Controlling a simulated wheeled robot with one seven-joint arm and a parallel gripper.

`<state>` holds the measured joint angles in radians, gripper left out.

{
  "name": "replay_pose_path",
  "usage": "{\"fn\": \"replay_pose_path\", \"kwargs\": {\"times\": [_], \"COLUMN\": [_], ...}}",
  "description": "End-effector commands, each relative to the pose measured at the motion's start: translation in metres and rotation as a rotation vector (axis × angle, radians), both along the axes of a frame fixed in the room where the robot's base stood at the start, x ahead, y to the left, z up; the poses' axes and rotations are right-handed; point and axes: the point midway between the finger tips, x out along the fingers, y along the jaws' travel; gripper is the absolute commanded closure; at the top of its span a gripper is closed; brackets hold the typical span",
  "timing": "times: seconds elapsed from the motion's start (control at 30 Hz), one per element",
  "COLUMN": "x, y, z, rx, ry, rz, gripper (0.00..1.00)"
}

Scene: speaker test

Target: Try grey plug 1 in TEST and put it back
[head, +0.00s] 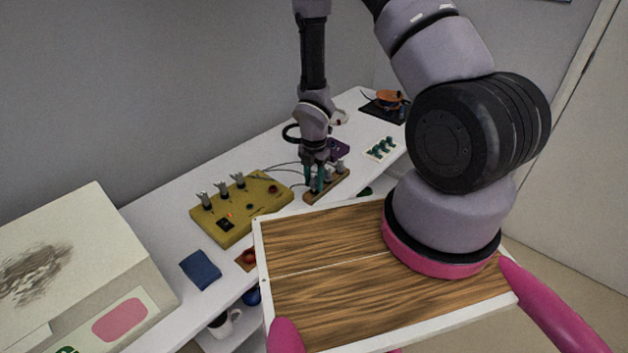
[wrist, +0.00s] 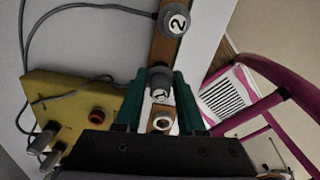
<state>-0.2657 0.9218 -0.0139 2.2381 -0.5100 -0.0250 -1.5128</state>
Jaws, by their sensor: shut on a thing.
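My gripper (head: 318,180) points down over a narrow wooden rack (head: 337,186). In the wrist view, its two green fingers are shut on grey plug 1 (wrist: 160,84), whose white cap reads 1. Plug 1 is in line with the rack; I cannot tell whether it is seated or lifted. An empty ringed hole (wrist: 161,122) shows on the rack nearer my wrist. Grey plug 2 (wrist: 174,21) stands farther along the rack, with a grey cable. The yellow box (head: 262,190) is left of the rack, with several grey upright parts on top. No TEST label is readable.
A purple box (head: 340,149) is behind the rack. A white plate with green parts (head: 381,148) and an orange item (head: 389,98) are farther right. A blue cloth (head: 200,270) lies at the front left. Grey cables run between box and rack.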

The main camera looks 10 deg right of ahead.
Motion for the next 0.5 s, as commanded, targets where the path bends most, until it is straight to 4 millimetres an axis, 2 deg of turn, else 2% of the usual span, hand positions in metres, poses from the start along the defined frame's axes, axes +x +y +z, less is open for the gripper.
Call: {"fn": "replay_pose_path", "kwargs": {"times": [0.5], "x": [-0.0004], "y": [-0.0001], "z": [-0.0098], "rx": [-0.001], "ry": [0.001], "rz": [0.000], "gripper": [1.00]}}
